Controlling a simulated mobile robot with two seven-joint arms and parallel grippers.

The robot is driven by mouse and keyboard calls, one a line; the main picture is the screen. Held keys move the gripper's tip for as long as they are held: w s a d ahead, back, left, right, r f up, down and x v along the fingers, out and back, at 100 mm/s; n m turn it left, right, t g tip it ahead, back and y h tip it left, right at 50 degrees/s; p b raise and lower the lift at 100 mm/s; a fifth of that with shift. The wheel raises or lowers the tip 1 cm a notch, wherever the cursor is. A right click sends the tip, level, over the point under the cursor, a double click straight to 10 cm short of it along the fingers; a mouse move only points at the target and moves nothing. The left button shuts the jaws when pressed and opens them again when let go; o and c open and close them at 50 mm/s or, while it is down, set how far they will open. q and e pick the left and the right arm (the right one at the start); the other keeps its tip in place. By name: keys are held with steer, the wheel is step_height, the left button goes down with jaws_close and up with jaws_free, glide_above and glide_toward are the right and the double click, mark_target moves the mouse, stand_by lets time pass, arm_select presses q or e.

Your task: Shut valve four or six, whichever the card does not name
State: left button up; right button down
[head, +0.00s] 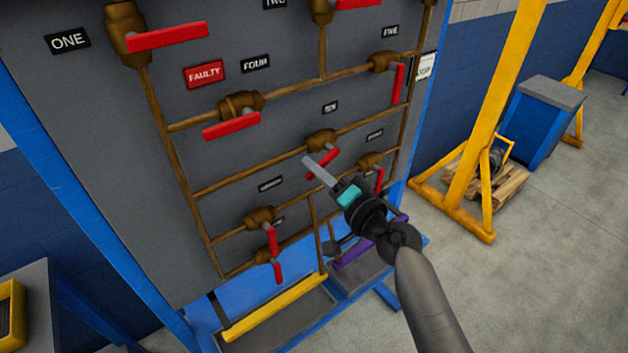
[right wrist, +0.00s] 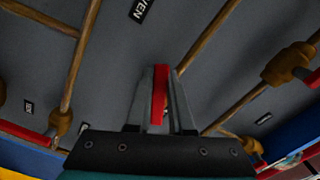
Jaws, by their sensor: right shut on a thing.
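The valve panel (head: 110,160) carries several brass valves with red handles. Valve four (head: 240,103) has its label above it and its handle (head: 232,126) lies roughly along its pipe. Valve six (head: 321,140) has its handle (head: 329,158) slanted, steeper than its pipe. My right gripper (head: 318,170) is at that handle, and its fingers hide part of it. My left gripper is out of view.
A red FAULTY tag (head: 205,74) sits left of the FOUR label. Valve seven's handle (head: 380,178) hangs close to the right of my gripper. A yellow bar (head: 275,307) runs along the tray below. A yellow frame (head: 490,110) stands right of the panel, with open floor before it.

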steer(key=shift+w+d+f+n+b, duration=0.45)
steer(key=shift+d+n+b, duration=0.15)
steer(key=shift+n+b, duration=1.25)
steer(key=shift+w+d+f+n+b, duration=0.6)
steer(key=shift+n+b, duration=0.7)
steer(key=shift+n, duration=1)
steer(key=shift+w+d+f+n+b, duration=0.35)
steer(key=shift+d+n+b, duration=0.3)
steer(key=shift+n+b, duration=1.2)
steer(key=shift+n, duration=0.3)
steer(key=c, duration=0.8)
jaws_free()
steer(key=shift+s, duration=0.1)
steer(key=p+v, duration=0.1)
steer(key=v, duration=1.4)
steer(key=shift+p, duration=0.3)
steer(key=shift+d+r, duration=0.1)
